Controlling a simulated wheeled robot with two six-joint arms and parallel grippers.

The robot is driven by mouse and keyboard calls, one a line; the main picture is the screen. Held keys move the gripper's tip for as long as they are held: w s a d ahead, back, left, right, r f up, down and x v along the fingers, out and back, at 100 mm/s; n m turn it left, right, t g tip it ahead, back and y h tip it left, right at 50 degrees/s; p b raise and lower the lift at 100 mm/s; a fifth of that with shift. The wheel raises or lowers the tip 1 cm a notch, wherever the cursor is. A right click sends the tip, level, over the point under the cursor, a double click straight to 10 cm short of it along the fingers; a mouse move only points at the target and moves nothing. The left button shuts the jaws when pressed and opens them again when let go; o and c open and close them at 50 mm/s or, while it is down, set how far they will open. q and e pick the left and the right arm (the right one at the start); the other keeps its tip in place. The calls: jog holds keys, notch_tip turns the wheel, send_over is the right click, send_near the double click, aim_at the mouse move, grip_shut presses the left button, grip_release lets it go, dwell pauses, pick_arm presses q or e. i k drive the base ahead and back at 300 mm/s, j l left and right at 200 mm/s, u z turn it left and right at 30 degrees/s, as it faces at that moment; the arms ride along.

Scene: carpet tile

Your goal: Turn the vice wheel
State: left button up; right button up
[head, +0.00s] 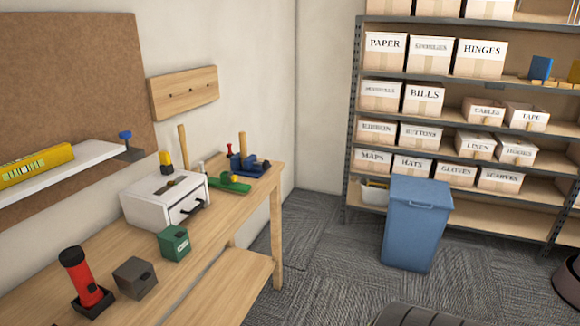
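A small dark blue vice (248,164) stands at the far end of the wooden workbench (225,255). It is small in this view, and I cannot clearly make out its wheel. A green item (229,184) with a yellow part sits just in front of it, and a small red-topped item stands close to its left. Neither of my grippers is in view.
A white drawer box (150,205), a green box (174,243), a grey block (134,278) and a red flashlight (78,275) stand on the bench. A blue bin (416,225) stands before a shelf of labelled boxes. Carpet between bench and bin is clear.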

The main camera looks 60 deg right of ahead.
aim_at(266, 164)
jog(key=z, duration=1.5)
